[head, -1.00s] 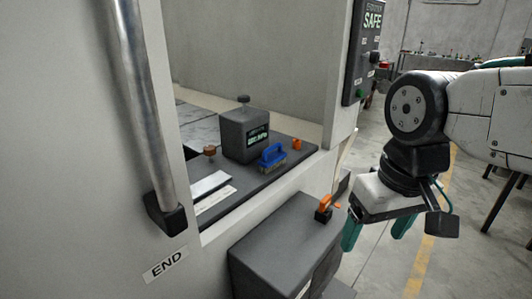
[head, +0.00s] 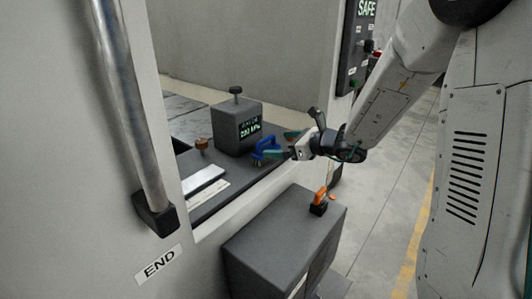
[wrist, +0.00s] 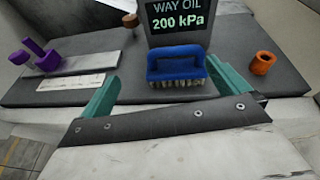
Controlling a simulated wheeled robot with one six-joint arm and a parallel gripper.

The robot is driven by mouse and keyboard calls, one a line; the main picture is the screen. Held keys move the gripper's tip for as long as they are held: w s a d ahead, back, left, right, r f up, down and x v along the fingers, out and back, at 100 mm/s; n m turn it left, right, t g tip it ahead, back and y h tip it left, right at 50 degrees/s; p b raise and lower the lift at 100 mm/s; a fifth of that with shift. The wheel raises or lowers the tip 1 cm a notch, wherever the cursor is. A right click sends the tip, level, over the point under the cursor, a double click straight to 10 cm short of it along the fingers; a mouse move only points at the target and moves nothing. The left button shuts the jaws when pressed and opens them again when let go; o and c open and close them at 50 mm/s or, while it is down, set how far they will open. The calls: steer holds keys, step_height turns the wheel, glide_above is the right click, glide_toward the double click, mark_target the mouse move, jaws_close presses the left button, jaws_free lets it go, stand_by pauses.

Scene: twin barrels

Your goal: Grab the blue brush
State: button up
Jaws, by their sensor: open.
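The blue brush (head: 265,147) stands bristles down on the dark shelf (head: 232,181), in front of the grey box (head: 226,130). In the wrist view the brush (wrist: 176,64) has a blue handle on top and pale bristles below. My gripper (head: 282,144) is open and reaches in from the right at the brush's side. In the wrist view its teal fingers (wrist: 168,92) stand wide apart, with the brush ahead between them, nearer the right finger. I cannot tell whether a finger touches the brush. Part of the brush is hidden by a finger in the head view.
The grey box with the "200 kPa" display (wrist: 180,22) is close behind the brush. An orange cylinder (wrist: 262,62) stands right of it. A purple object (wrist: 42,55) and pale plates are left. A dark cabinet (head: 280,237) with an orange-handled item (head: 320,201) stands below.

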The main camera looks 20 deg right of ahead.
steer(key=shift+w+d+f+m+t, duration=0.3)
steer(key=shift+w+d+f+m, duration=0.2)
steer(key=shift+d+f+m, duration=0.15)
steer(key=shift+w+d+f+h, duration=0.1)
steer(key=shift+w+d+h, duration=0.05)
steer(key=shift+w+h, duration=0.2)
steer(key=x, duration=0.7)
steer(key=shift+w+a, duration=0.1)
steer(key=shift+a, duration=0.2)
steer(key=shift+r, duration=0.2)
steer(key=c, duration=0.8)
